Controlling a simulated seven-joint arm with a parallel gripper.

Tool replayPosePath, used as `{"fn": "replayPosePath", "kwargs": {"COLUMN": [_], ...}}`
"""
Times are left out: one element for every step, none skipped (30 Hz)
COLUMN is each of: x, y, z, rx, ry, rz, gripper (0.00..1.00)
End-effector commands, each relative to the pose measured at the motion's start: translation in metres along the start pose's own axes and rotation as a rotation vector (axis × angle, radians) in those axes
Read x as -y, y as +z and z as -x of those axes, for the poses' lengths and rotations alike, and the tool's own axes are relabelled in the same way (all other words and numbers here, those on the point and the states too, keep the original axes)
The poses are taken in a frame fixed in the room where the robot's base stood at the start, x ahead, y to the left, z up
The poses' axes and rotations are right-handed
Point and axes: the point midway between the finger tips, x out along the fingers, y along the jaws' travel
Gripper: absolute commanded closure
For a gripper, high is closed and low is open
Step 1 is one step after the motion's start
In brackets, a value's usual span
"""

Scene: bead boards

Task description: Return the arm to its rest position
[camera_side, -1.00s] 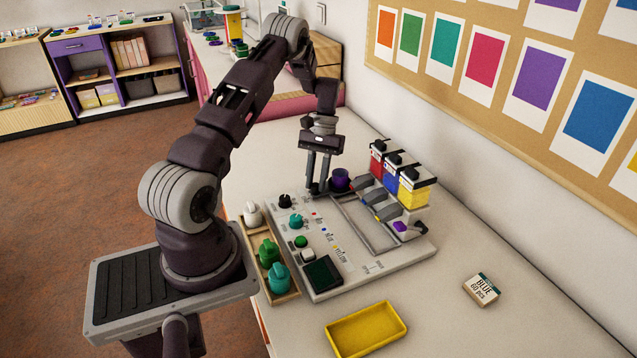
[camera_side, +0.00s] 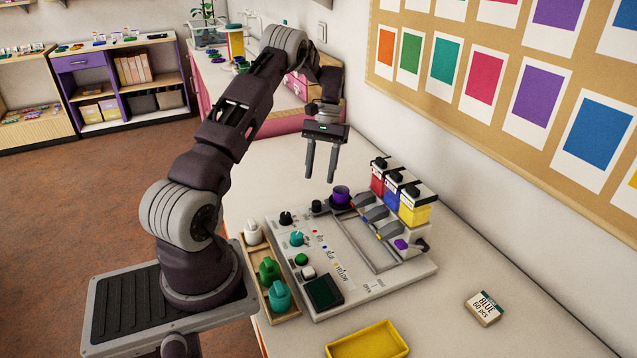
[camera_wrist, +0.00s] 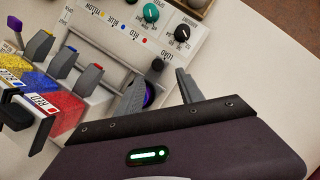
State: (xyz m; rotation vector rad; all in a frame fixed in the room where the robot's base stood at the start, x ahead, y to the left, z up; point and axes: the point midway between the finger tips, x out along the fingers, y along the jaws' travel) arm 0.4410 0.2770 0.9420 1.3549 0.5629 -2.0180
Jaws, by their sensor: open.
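My gripper (camera_side: 320,176) is open and empty in the side view. It hangs in the air above the back end of the bead board (camera_side: 350,290), clear of it. A purple cup (camera_side: 341,196) stands on the board below the fingers. In the wrist view my gripper (camera_wrist: 160,90) shows its two fingers apart, with the purple cup (camera_wrist: 148,96) partly hidden behind one finger. A black knob (camera_wrist: 157,65) is near the fingers in that view.
Red, blue and yellow bead hoppers (camera_side: 415,212) stand at the board's right. A wooden tray (camera_side: 290,312) with knobs lies on its left. A yellow tray (camera_side: 367,340) and a small bead box (camera_side: 483,308) are on the table. The wall is behind.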

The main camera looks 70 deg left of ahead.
Motion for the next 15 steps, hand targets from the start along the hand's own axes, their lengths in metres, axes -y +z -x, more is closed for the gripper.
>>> {"fn": "replayPosePath", "kwargs": {"x": [0.0,0.0,0.0,0.0,0.0,0.0,-0.002,-0.005,-0.013,-0.022,-0.033,-0.051,-0.065,-0.078,-0.093], "y": [0.0,0.0,0.0,0.0,0.0,0.0,0.001,0.004,0.011,0.018,0.03,0.051,0.07,0.091,0.121], "z": [0.001,0.001,0.0,0.0,0.0,0.001,0.002,0.007,0.018,0.03,0.045,0.066,0.081,0.095,0.11], "rx": [0.0,0.0,0.0,0.0,0.0,0.0,-0.004,-0.012,-0.033,-0.057,-0.086,-0.133,-0.171,-0.21,-0.262], "ry": [0.0,0.0,0.0,0.0,0.0,0.0,0.0,-0.001,-0.003,-0.005,-0.007,-0.009,-0.01,-0.011,-0.012], "rz": [0.0,0.0,0.0,0.0,0.0,0.0,-0.003,-0.009,-0.024,-0.04,-0.063,-0.1,-0.133,-0.169,-0.216], "gripper": [0.56,0.56,0.56,0.56,0.56,0.56,0.56,0.56,0.56,0.56,0.56,0.56,0.56,0.56,0.56]}}
